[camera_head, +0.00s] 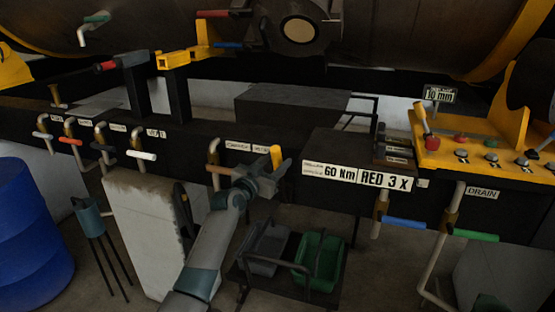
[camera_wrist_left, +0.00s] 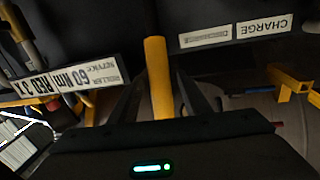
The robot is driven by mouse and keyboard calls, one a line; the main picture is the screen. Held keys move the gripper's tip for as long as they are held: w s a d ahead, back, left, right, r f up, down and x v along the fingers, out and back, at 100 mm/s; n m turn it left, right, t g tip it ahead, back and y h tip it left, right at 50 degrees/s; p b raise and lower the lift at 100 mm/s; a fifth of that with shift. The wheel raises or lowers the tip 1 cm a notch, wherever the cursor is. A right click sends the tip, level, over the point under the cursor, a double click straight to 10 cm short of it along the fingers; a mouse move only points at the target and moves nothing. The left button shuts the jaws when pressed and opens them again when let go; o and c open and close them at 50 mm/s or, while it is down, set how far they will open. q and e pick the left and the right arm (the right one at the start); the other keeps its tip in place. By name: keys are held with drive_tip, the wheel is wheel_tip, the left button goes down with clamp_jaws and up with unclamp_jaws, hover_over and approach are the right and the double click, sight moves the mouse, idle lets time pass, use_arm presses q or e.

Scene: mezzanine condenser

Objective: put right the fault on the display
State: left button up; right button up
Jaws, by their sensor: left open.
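A black box with a white plate reading "60 Nm" and "RED 3 X" (camera_head: 357,177) stands right of centre in the head view. The plate also shows tilted in the left wrist view (camera_wrist_left: 70,80). A short yellow bar (camera_head: 277,155) stands up just left of it. In the left wrist view the bar (camera_wrist_left: 157,75) lies between my two dark fingers. My left gripper (camera_head: 268,172) is open around it, with a gap on each side; contact cannot be told. My right gripper is in neither view.
Several pipes with coloured handles line the beam, including a white one (camera_head: 141,155) and a copper one (camera_head: 218,169) by a "CHARGE" label (camera_wrist_left: 264,27). At right are a yellow control panel (camera_head: 470,155), and blue (camera_head: 403,222) and green (camera_head: 476,235) handles. A green bin (camera_head: 318,262) stands below.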

use_arm(q)
drive_tip(key=shift+w+d, duration=0.3)
drive_tip(key=shift+w, duration=0.25)
drive_tip(key=shift+c, duration=0.3)
clamp_jaws()
drive_tip(key=shift+w, duration=0.15)
